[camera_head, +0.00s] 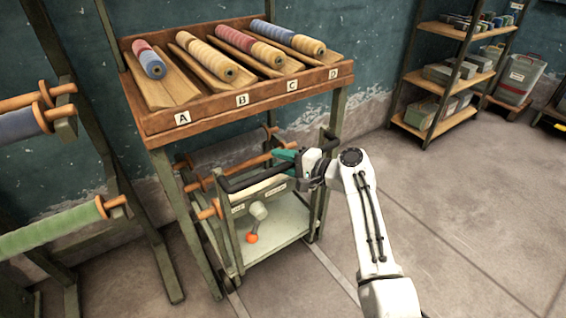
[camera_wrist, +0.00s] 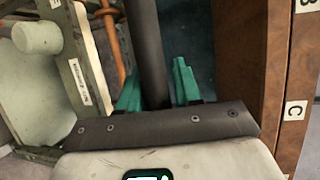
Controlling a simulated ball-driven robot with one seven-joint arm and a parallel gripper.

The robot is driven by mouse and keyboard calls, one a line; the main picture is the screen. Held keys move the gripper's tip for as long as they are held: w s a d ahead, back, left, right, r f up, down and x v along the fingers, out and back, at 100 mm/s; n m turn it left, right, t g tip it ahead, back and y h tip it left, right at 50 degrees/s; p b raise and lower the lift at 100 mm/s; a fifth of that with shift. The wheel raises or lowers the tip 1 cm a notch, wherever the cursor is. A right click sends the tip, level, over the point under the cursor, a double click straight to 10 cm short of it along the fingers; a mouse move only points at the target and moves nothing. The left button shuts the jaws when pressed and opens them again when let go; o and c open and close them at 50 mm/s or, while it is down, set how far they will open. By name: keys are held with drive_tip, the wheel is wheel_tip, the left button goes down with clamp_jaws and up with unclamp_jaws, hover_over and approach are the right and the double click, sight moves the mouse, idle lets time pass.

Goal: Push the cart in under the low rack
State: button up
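The cart (camera_head: 290,222) is a grey-green frame with a pale lower shelf and a black push handle (camera_head: 252,178). It stands at the front of the low rack (camera_head: 240,100), between its front legs, and looks partly under its wooden top. How deep it sits is hidden. My gripper (camera_head: 298,160) is at the handle's right part. A pale object with an orange ball (camera_head: 252,238) is on the cart shelf.
Sloped trays on the rack top hold several yarn rolls (camera_head: 235,60), above labels A to D. A roller stand (camera_head: 60,130) is close on the left. Shelves (camera_head: 450,75) and a bin (camera_head: 518,78) stand at the back right. The floor (camera_head: 480,190) on the right is clear.

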drive_tip(key=shift+o, duration=1.2)
drive_tip(key=shift+s, duration=0.1)
drive_tip(key=p+v, duration=0.2)
drive_tip(key=v, duration=0.8)
drive_tip(key=shift+s+d+p, duration=0.2)
drive_tip(key=shift+d+p, duration=0.05)
drive_tip(key=shift+p, duration=0.1)
drive_tip(key=s+d+f+n+g+h, duration=0.25)
drive_tip(key=s+d+f+h, duration=0.3)
drive_tip(key=s+f, duration=0.75)
drive_tip(key=s+d+f+n+g+h, duration=0.1)
drive_tip(key=s+d+f+h, duration=0.2)
drive_tip(key=s, duration=0.6)
drive_tip(key=s+d+f+n+g+h, duration=0.25)
drive_tip(key=s+d, duration=0.35)
drive_tip(key=s, duration=0.3)
drive_tip(key=s+d+r+g+h, duration=0.1)
drive_tip(key=s+d+h, duration=0.15)
drive_tip(key=s, duration=0.55)
drive_tip(key=s+d+r+h, duration=0.1)
drive_tip(key=s+d, duration=0.3)
drive_tip(key=s, duration=0.3)
wheel_tip(320, 180, up, 16)
drive_tip(key=p, duration=1.6)
drive_tip(key=shift+r+n, duration=0.15)
drive_tip(key=shift+n, duration=0.25)
